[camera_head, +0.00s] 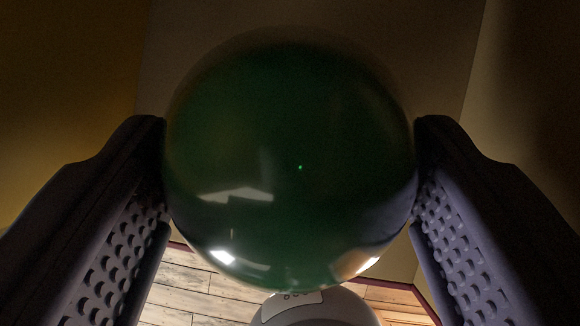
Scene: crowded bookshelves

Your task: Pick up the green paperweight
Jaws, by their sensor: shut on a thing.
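The green paperweight (290,150) is a dark, glossy ball that fills the middle of the view. My gripper (290,185) is shut on it, with one dark, perforated finger touching its left side and the other touching its right side. The ball hides much of what lies behind it. I cannot tell from this view what, if anything, is directly under it.
Plain dim surfaces, brownish in the middle and yellowish at the left (70,90), stand behind the ball. A light wooden plank floor (185,285) shows at the bottom. A rounded grey-white part with a small label (315,310) shows at the bottom centre.

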